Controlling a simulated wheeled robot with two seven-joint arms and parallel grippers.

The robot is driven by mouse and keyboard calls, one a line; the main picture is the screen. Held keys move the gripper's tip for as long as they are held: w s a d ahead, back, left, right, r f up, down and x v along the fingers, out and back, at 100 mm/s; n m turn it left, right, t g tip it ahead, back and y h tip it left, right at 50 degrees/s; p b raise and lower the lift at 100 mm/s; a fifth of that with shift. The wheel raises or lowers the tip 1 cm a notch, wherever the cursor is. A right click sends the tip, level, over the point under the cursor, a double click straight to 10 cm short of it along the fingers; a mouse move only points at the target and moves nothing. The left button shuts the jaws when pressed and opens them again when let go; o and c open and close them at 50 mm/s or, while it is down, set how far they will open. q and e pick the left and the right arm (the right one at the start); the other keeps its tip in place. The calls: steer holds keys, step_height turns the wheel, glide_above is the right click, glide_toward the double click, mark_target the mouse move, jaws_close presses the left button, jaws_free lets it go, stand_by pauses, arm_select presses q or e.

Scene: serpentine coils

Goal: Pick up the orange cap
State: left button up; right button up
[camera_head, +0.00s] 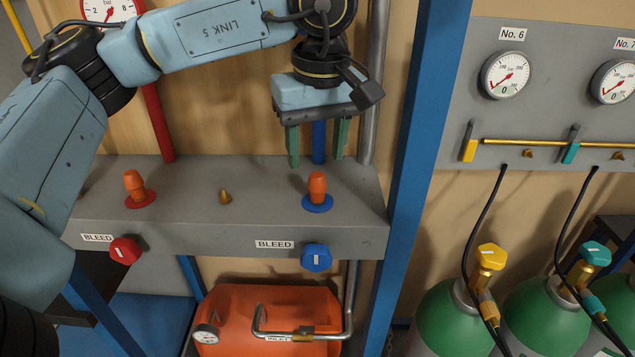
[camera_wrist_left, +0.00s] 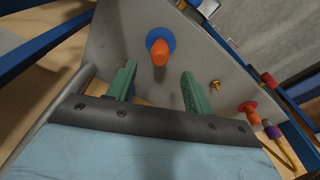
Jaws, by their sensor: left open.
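Two orange caps stand upright on the grey shelf (camera_head: 265,220). One orange cap (camera_head: 317,187) sits on a blue round base toward the right end. The other orange cap (camera_head: 134,183) sits on a red round base toward the left end. My left gripper (camera_head: 317,160) is open and empty, its green fingers pointing down above the cap on the blue base. In the left wrist view that cap (camera_wrist_left: 160,52) shows beyond the gap between the fingertips, apart from them. The cap on the red base (camera_wrist_left: 249,107) shows at the right there. My right gripper is not in view.
A small brass fitting (camera_head: 225,197) stands between the caps. Red (camera_head: 125,250) and blue (camera_head: 316,257) BLEED knobs are on the shelf's front. A blue post (camera_head: 425,120) rises just right of the shelf. An orange tank (camera_head: 270,315) is below; green cylinders (camera_head: 452,320) stand at right.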

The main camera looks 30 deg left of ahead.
mark_target(317, 174)
arm_select(q)
step_height(317, 174, down, 2)
steer(key=shift+d+f, duration=0.1)
step_height(317, 174, down, 2)
steer(key=shift+w+f+p, duration=0.1)
steer(key=shift+f+p, duration=0.05)
steer(key=shift+p, duration=0.25)
steer(key=shift+f, duration=0.35)
steer(key=c, duration=1)
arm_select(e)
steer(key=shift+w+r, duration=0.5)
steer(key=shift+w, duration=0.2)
